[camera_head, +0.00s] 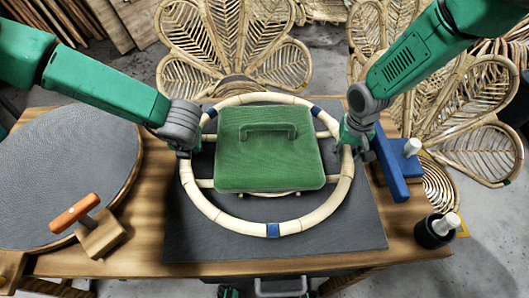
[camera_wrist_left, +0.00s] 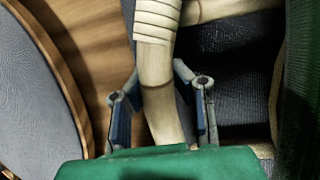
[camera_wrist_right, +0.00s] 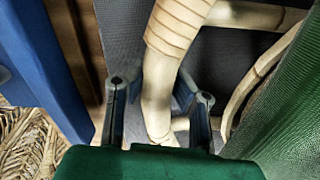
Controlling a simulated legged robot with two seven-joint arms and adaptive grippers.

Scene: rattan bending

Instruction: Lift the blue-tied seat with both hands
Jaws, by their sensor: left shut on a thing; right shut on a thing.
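The blue-tied seat (camera_head: 230,222) is a round cream rattan ring with crossbars and blue bands, one at its front (camera_head: 273,230). It is above or on the dark mat; I cannot tell if there is a gap. A green block with a handle (camera_head: 268,165) sits over its middle. My left gripper (camera_head: 188,148) is shut on the ring's left side; in the left wrist view its fingers straddle the rattan pole (camera_wrist_left: 163,118). My right gripper (camera_head: 350,146) is shut on the ring's right side; in the right wrist view the pole (camera_wrist_right: 157,95) lies between its fingers.
The dark mat (camera_head: 340,238) lies on a wooden table (camera_head: 150,235). A round grey panel (camera_head: 60,175) and an orange-handled tool (camera_head: 75,213) are at left. A blue fixture (camera_head: 393,180) stands close to my right gripper. A black cup (camera_head: 434,232) is at the right edge. Rattan chairs stand behind.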

